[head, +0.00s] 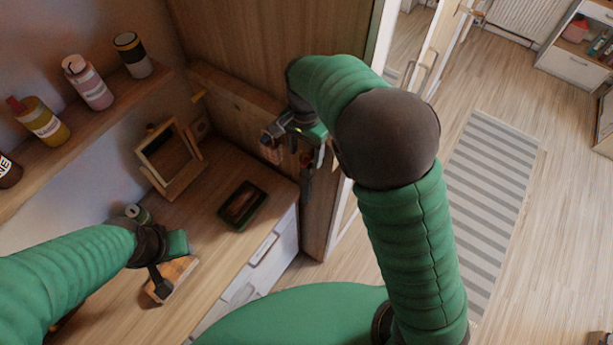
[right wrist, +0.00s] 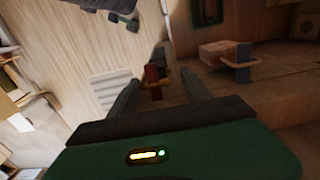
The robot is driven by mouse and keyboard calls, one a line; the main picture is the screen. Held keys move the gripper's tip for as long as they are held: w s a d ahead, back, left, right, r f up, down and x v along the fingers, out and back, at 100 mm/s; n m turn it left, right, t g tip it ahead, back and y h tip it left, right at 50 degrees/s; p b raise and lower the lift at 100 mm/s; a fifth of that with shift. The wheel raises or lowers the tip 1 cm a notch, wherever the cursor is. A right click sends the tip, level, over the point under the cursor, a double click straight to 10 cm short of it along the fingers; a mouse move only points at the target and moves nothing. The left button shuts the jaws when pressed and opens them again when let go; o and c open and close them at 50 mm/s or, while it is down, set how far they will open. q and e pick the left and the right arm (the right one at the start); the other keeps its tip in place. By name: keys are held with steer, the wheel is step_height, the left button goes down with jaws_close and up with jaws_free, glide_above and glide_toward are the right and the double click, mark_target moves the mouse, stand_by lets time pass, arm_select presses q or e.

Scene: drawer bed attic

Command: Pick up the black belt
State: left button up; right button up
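A dark strip that looks like the black belt (head: 307,186) hangs against the wooden panel, just below my right gripper (head: 300,145). My arm hides its upper part. In the right wrist view my right gripper (right wrist: 158,92) has its two fingers spread wide apart. A red piece (right wrist: 152,76) and a dark piece beside it (right wrist: 162,78) hang at a yellowish hook between and beyond the fingers. I cannot tell whether the fingers touch them. My left gripper (head: 166,268) is low over the desk, its fingers partly hidden.
The wooden desk (head: 205,205) holds a small framed mirror (head: 168,152), a dark tray (head: 242,205) and a can (head: 138,213). Bottles stand on a shelf (head: 120,95) at left. Another hook (right wrist: 240,64) is on the rail. The floor right of my arm is clear, with a striped rug (head: 490,190).

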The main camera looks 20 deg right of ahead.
mark_target(308, 166)
steer(key=f, duration=0.1)
steer(key=f+p, duration=0.1)
steer(key=s+d+f, duration=0.1)
steer(key=shift+s+f+p, duration=0.1)
steer(key=shift+f+p, duration=0.25)
steer(key=shift+p, duration=0.05)
steer(key=shift+s+a+f, duration=0.1)
steer(key=shift+s+f, duration=0.05)
steer(key=shift+s, duration=0.05)
steer(key=shift+a, duration=0.4)
steer(key=shift+c, duration=0.2)
steer(key=shift+w+a+f, duration=0.1)
steer(key=shift+w+a, duration=0.1)
steer(key=shift+w, duration=0.05)
steer(key=c, duration=0.5)
steer(key=shift+d, duration=0.3)
steer(key=c, duration=0.7)
arm_select(q)
steer(key=v, duration=0.2)
steer(key=shift+s+d+r, duration=0.15)
steer(key=shift+s+r, duration=0.1)
steer(key=shift+r, duration=0.1)
arm_select(e)
steer(key=shift+s+d, duration=0.1)
